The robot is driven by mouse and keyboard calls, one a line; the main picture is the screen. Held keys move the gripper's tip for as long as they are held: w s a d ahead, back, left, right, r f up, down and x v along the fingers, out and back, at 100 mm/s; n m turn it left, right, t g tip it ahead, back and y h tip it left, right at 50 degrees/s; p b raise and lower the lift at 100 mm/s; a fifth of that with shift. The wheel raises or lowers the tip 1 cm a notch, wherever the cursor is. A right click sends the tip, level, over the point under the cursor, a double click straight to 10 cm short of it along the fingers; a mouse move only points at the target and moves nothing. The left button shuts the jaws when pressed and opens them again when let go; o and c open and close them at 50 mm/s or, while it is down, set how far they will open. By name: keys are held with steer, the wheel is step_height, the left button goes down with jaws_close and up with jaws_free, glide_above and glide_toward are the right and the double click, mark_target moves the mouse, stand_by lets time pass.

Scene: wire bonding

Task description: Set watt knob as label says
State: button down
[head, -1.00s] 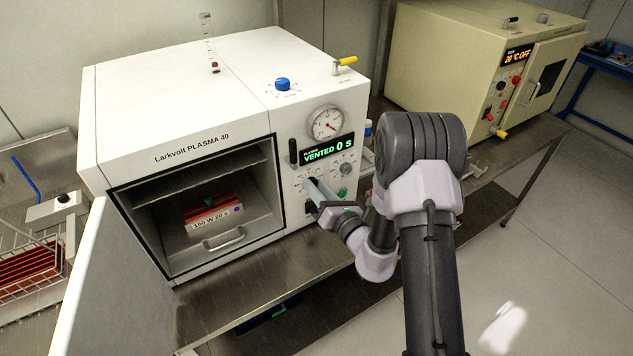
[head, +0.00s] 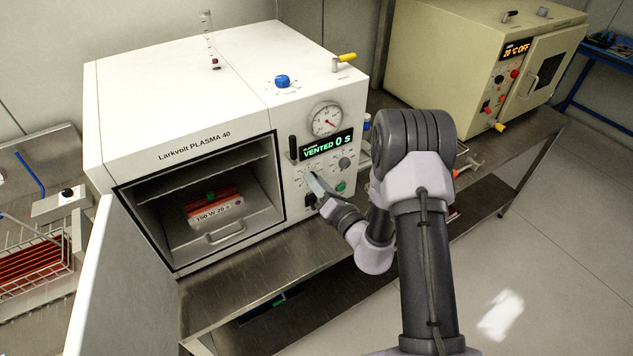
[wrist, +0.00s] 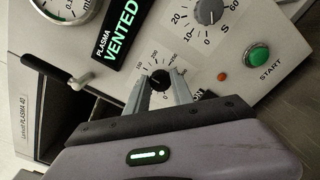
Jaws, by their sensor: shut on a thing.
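The watt knob (wrist: 160,78) is a small black knob on the plasma cleaner's front panel, in a dial with numbers including 100, 150 and 200. My gripper (wrist: 160,84) is shut on it, one finger on each side. The knob's pointer is too small to read. In the head view my gripper (head: 316,184) is at the panel's lower part and hides the knob. The label (head: 219,212) on the red load inside the open chamber reads 150 W 20 s. The plasma cleaner (head: 190,110) is a white box marked Larkvolt PLASMA 40.
The seconds knob (wrist: 208,10), green START button (wrist: 258,57) and display (head: 327,148) reading VENTED 0 S are close to my gripper. The chamber door (head: 92,285) stands open at the left. A beige oven (head: 450,60) stands behind at the right.

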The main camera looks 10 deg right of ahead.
steer(key=c, duration=1.1)
jaws_free()
steer(key=v, duration=1.7)
steer(key=shift+s, duration=0.2)
